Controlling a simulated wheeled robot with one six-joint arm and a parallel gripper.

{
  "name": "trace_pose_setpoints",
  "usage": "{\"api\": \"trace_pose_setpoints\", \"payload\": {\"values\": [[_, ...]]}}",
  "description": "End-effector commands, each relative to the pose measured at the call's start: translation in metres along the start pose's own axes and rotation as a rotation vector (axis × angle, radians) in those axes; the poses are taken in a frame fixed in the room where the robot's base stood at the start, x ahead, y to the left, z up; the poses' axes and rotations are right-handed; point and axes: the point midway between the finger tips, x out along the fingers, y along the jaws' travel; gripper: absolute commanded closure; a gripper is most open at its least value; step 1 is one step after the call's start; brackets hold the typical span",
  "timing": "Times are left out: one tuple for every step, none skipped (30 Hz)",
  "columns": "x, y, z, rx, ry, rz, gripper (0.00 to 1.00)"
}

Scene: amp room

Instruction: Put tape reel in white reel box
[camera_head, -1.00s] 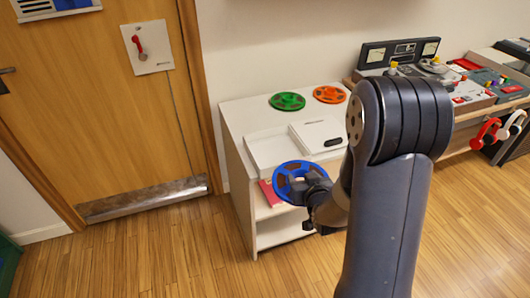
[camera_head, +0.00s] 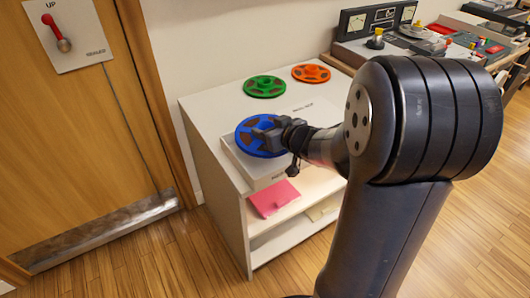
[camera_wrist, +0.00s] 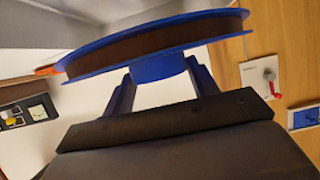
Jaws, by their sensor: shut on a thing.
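A blue tape reel (camera_head: 248,143) with brown tape is gripped by my gripper (camera_head: 270,137). The head view shows it over the white reel box (camera_head: 262,177) at the front left of the white cabinet's top. In the wrist view the reel (camera_wrist: 160,43) is seen edge-on, with its blue hub between my two fingers (camera_wrist: 162,82). The reel and my gripper hide most of the box's inside, so I cannot tell whether the reel touches its floor.
A green reel (camera_head: 265,87) and an orange reel (camera_head: 311,73) lie at the back of the cabinet top (camera_head: 212,102). A pink item (camera_head: 274,198) is on the shelf below. A tape machine (camera_head: 380,45) stands to the right; a wooden door (camera_head: 75,130) is at left.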

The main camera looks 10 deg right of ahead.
Motion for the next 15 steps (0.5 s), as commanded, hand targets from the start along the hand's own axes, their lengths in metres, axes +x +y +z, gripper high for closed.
{"api": "trace_pose_setpoints", "payload": {"values": [[0.006,0.0,0.014,0.002,0.0,-0.001,0.77],[0.008,0.0,0.018,0.002,0.0,-0.001,0.77],[0.01,0.0,0.022,0.001,0.0,-0.001,0.77],[0.011,0.0,0.025,0.001,0.0,-0.001,0.77],[0.012,0.0,0.027,0.0,0.001,-0.001,0.77],[0.012,0.0,0.028,0.0,0.002,0.0,0.77],[0.013,0.0,0.029,0.0,0.002,0.0,0.77],[0.013,0.0,0.03,0.0,0.002,-0.001,0.77],[0.014,0.0,0.032,0.0,0.002,-0.001,0.77],[0.015,0.0,0.035,0.0,0.002,-0.001,0.77],[0.016,0.0,0.037,0.0,0.001,-0.001,0.77],[0.018,0.0,0.042,0.0,0.001,-0.002,0.77],[0.02,0.0,0.047,0.001,0.001,-0.001,0.77],[0.022,-0.001,0.051,0.002,0.0,-0.002,0.77],[0.024,-0.001,0.057,0.001,0.0,-0.002,0.77]]}}
